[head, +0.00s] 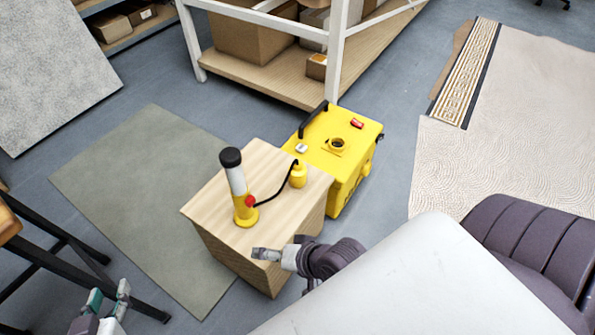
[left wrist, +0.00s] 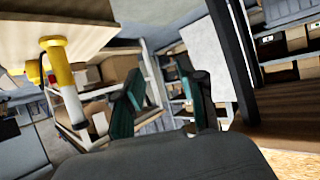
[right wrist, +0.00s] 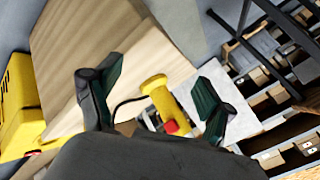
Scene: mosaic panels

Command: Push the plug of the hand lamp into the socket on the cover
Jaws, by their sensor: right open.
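The hand lamp (head: 239,192), white with a black top and yellow base, stands upright on a wooden block (head: 215,200). Its black cable runs to the yellow plug (head: 298,176), which stands on the block's far right part. The socket (head: 338,146) is a round dark opening in the yellow cover (head: 325,128), beyond the plug. My right gripper (head: 264,253) is open and empty at the block's near edge; its wrist view shows the lamp (right wrist: 165,100) beyond the fingers, with the plug not visible. My left gripper (head: 108,305) is open and empty, low at left, away from the block.
The yellow box has a black handle (head: 312,119) and a red switch (head: 357,124) on top. A white-framed shelf (head: 290,85) with cardboard boxes stands behind it. A dark-legged wooden table (head: 70,240) is at left. A green mat (head: 130,180) lies on the floor.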

